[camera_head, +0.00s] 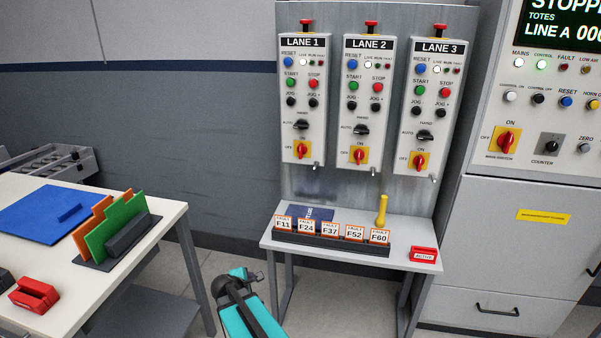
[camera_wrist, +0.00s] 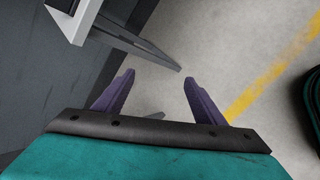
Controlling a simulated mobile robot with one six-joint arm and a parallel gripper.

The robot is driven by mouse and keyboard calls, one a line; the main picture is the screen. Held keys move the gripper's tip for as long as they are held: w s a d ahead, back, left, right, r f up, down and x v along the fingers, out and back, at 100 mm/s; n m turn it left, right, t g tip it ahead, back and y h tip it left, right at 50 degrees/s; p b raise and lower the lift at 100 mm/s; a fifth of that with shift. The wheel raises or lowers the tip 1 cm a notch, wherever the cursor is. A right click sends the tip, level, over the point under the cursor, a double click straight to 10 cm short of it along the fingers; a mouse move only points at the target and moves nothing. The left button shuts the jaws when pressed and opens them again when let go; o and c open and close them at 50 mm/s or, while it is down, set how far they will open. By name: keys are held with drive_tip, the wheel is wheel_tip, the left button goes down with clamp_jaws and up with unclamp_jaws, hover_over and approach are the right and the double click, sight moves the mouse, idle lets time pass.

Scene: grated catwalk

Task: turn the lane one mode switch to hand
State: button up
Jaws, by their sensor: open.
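The lane one panel (camera_head: 288,148) is the leftmost of three upright panels on the grey back board. Its mode switch (camera_head: 301,125) is a black knob low on the panel, with AUTO printed at its left and HAND above. The knob lies roughly sideways; its exact setting is too small to tell. My gripper (camera_wrist: 158,88) is open and empty in the wrist view, with purple fingers apart above the floor. In the head view my teal arm shows at bottom centre, in front of and below the bench, well away from the switch. The fingertips are not clear there.
The bench (camera_head: 254,240) below the panels holds a rack of fault cards (camera_head: 325,243), a yellow-handled tool (camera_head: 381,211) and a red block (camera_head: 423,254). A white table (camera_head: 120,277) stands left. A large control cabinet (camera_head: 515,250) stands right. Open floor lies between table and bench.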

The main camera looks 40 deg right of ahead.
drive_tip(key=w+d+r+n+t+h+p, duration=0.1)
drive_tip(key=w+d+r+n+t+h, duration=0.15)
drive_tip(key=d+r, duration=0.55)
drive_tip(key=w+d+r+n+t+h+p, duration=0.1)
drive_tip(key=w+d+r+n, duration=0.3)
drive_tip(key=r, duration=0.9)
drive_tip(key=n+t+h+p, duration=0.1)
drive_tip(key=n+t+h, duration=0.2)
drive_tip(key=n+h, duration=0.3)
approach(300, 126)
drive_tip(key=s+a+r+y, duration=0.1)
drive_tip(key=s+a+y, duration=0.15)
drive_tip(key=a, duration=0.25)
drive_tip(key=shift+s+d+r+n+h, duration=0.1)
drive_tip(key=shift+s+d+n+h, duration=0.15)
drive_tip(key=shift+h, duration=0.25)
drive_tip(key=shift+w, duration=0.1)
drive_tip(key=shift+p+x, duration=1.3)
drive_tip(key=shift+x, duration=5.55)
drive_tip(key=shift+d, duration=0.1)
